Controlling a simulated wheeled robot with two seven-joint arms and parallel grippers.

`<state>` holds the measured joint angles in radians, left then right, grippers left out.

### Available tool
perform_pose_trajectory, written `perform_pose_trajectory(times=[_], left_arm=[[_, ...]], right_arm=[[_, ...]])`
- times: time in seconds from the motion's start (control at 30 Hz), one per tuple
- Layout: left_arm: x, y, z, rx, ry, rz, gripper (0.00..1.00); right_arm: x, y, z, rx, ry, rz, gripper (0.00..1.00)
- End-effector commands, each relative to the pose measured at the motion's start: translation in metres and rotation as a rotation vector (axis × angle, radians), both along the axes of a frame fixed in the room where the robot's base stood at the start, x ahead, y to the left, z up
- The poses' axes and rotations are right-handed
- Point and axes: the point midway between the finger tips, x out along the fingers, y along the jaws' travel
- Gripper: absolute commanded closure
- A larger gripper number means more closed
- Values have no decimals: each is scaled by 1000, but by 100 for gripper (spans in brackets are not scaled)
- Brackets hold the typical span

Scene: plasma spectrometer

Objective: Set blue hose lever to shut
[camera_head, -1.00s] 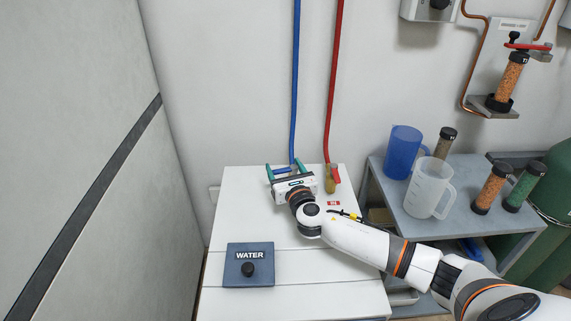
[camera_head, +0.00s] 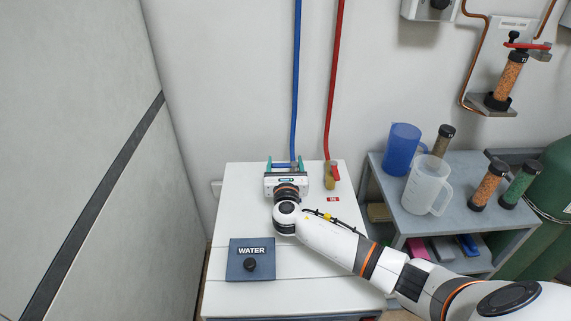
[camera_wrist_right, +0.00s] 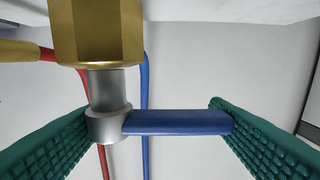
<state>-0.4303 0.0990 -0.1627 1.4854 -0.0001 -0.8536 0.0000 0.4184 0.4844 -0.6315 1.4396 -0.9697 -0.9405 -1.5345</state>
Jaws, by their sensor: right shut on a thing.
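The blue hose lever (camera_wrist_right: 178,122) shows in the right wrist view as a flat blue bar. It reaches sideways from a silver stem (camera_wrist_right: 108,124) under a brass fitting (camera_wrist_right: 98,30). My right gripper (camera_wrist_right: 152,112) spans the lever lengthwise, one green finger at the stem side and the other touching the lever's free end. In the head view, my right gripper (camera_head: 284,164) is at the foot of the blue hose (camera_head: 296,80), at the back of the white cabinet. Its body hides most of the valve there. My left gripper is not in view.
The red hose (camera_head: 334,80) ends at a brass valve with a red lever (camera_head: 335,172), close to the right of my gripper. A WATER box (camera_head: 251,262) with a black knob sits at the cabinet front. A grey shelf (camera_head: 385,175) holds jugs and several columns at right.

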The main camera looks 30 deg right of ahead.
Motion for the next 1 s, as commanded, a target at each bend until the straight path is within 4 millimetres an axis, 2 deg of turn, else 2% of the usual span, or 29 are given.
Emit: perform_pose_trajectory(times=[0.23,0.27,0.37,0.73,0.87,1.0], left_arm=[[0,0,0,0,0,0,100],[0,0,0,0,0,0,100],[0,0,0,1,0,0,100],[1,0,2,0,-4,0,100],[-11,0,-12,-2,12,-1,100],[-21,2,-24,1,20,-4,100]], right_arm=[[0,2,-1,4,2,4,53],[0,2,-1,4,2,4,25],[0,2,-1,4,1,3,10],[-5,3,0,1,2,2,10],[-23,12,0,3,3,3,10],[-50,26,0,3,4,5,10]])
